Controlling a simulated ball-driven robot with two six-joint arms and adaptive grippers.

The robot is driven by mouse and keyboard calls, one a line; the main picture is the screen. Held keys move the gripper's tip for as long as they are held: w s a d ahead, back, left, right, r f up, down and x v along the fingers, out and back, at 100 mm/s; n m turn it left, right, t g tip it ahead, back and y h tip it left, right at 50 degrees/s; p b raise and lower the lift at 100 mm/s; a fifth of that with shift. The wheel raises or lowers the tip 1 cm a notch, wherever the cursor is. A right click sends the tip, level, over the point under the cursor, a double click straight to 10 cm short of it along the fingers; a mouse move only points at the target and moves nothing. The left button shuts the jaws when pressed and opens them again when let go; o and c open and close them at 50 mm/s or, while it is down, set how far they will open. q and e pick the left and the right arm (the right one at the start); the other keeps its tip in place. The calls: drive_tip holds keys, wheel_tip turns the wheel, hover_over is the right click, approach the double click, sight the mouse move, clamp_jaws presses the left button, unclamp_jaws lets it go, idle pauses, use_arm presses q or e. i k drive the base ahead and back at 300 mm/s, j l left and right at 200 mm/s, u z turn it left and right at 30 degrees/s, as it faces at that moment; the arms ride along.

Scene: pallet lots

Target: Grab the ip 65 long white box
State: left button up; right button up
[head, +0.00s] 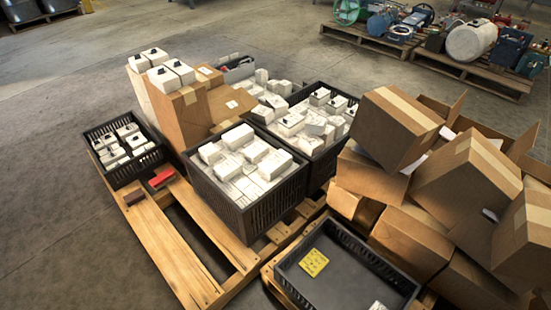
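Many white boxes are in view, and no "IP 65" marking can be read at this size. Plain white boxes (243,160) fill the large black crate (262,215) at the centre of the pallet. White boxes with dark marks (308,125) fill a second black crate (326,165) behind it to the right. Smaller white boxes (122,143) lie in a small black crate (133,170) on the left. Several upright white boxes with black tops (165,78) stand on the tall cardboard boxes. I cannot tell which one is the long box. Neither gripper is in view.
The wooden pallet (165,250) has bare slats at front left, with a red item (161,178) on it. A nearly empty black tray (345,275) holds a yellow label (314,262). Cardboard boxes (465,180) pile up at right. Open floor (50,230) lies left.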

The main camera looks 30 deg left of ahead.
sight(271, 168)
drive_tip(key=u, duration=1.15)
drive_tip(key=i+j+u, duration=0.15)
drive_tip(key=u, duration=0.25)
drive_tip(key=i+j+u, duration=0.2)
drive_tip(key=u, duration=0.2)
drive_tip(key=j, duration=0.1)
